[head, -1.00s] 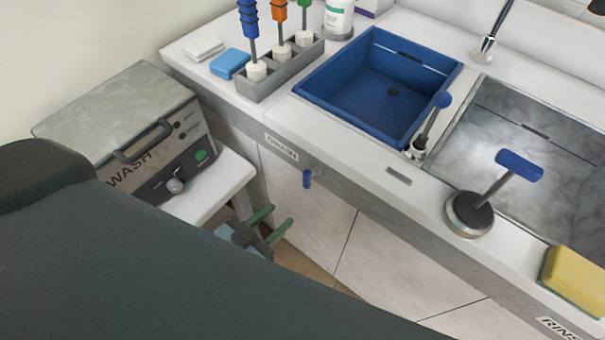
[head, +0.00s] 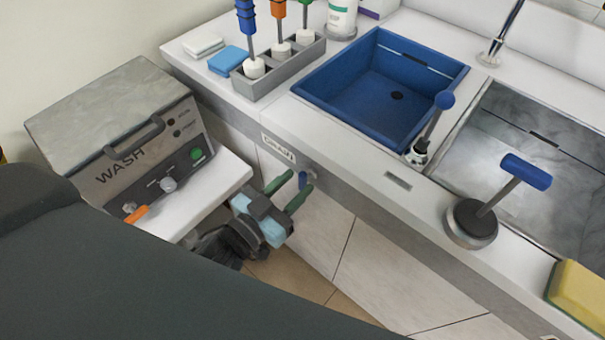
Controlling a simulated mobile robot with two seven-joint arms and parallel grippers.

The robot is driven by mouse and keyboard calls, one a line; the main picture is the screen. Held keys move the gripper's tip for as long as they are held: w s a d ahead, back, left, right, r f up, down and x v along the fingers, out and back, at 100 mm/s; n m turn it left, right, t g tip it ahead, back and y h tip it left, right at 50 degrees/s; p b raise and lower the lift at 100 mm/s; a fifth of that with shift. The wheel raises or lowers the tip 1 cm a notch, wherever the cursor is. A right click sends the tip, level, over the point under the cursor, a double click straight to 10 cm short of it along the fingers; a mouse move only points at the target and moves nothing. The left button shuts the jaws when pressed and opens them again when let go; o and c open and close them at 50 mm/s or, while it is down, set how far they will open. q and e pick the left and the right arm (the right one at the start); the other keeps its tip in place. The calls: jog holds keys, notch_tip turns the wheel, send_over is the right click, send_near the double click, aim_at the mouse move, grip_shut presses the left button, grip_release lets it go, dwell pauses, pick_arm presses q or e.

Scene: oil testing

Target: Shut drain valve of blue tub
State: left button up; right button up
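The blue tub (head: 345,105) is set into the counter and looks empty, with a dark drain hole in its floor. The drain valve's small blue handle (head: 303,179) is on the counter's front panel, beside the DRAIN label (head: 279,148). It hangs downward below a round metal hub; part of it is hidden by a finger. My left gripper (head: 295,182) has green fingers and is open, pointing at the valve. Its fingertips appear on either side of the handle; I cannot tell whether they touch it. My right gripper is not in view.
A WASH machine (head: 90,110) stands on a low white stand at left. A grey rack (head: 275,75) holds tools with blue, orange and green handles. A steel sink (head: 540,150), blue-handled levers and a yellow sponge (head: 583,292) are at right. Floor below the valve is clear.

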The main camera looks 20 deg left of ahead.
aim_at(300, 180)
pick_arm(q)
jog(key=shift+x, duration=1.6)
jog(key=shift+c, duration=0.5)
grip_shut()
